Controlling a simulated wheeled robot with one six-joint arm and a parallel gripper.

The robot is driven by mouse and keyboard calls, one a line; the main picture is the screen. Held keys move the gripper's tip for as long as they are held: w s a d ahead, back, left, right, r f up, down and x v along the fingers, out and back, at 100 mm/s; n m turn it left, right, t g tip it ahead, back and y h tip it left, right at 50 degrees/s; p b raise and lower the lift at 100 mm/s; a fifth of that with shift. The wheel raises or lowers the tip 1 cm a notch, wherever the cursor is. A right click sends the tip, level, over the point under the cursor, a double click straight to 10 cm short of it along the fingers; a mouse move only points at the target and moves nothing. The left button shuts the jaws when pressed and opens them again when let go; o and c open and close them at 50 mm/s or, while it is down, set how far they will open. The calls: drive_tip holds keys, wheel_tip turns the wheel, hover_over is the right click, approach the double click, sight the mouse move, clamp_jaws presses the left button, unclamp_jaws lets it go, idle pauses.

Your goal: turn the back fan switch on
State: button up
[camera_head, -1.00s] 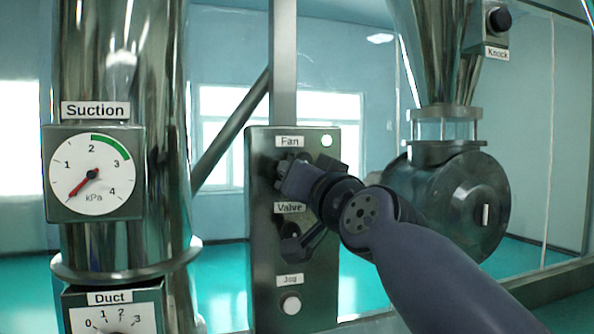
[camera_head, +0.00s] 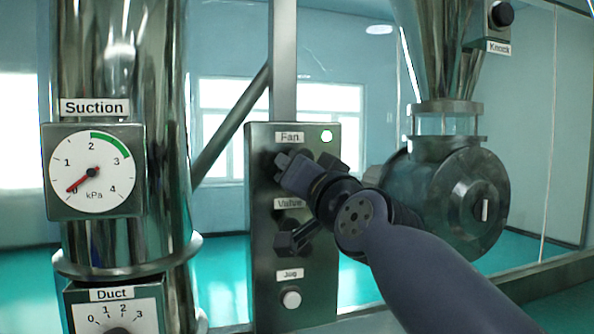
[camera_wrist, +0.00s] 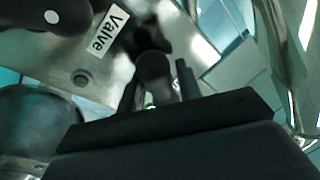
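The back fan switch belongs to the grey panel (camera_head: 263,225), under the Fan label (camera_head: 289,137). My gripper (camera_head: 283,163) is in front of it and hides most of it in the head view. In the wrist view, a dark knob-like part (camera_wrist: 154,70) stands between the two fingers of my gripper (camera_wrist: 158,90), with a narrow gap at the right finger. I take it to be the switch; its exact turn and any contact are too dark to tell.
Below are the Valve label (camera_head: 289,203), partly covered by my arm, and the white Jog button (camera_head: 291,299). The Suction gauge (camera_head: 93,171) on the left pipe reads near zero. A Duct dial (camera_head: 114,312) is below it. A round metal housing (camera_head: 470,205) stands right.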

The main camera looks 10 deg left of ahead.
drive_tip(key=shift+o, duration=0.8)
drive_tip(key=b+v, duration=0.3)
drive_tip(key=v, duration=0.7)
drive_tip(key=shift+s+d, duration=0.25)
drive_tip(key=shift+f, duration=0.1)
drive_tip(key=p+x, duration=0.3)
drive_tip(key=x, duration=0.7)
drive_tip(key=shift+w+a, duration=0.1)
drive_tip(key=shift+a, duration=0.05)
drive_tip(key=shift+w+a, duration=0.15)
drive_tip(key=shift+w, duration=0.05)
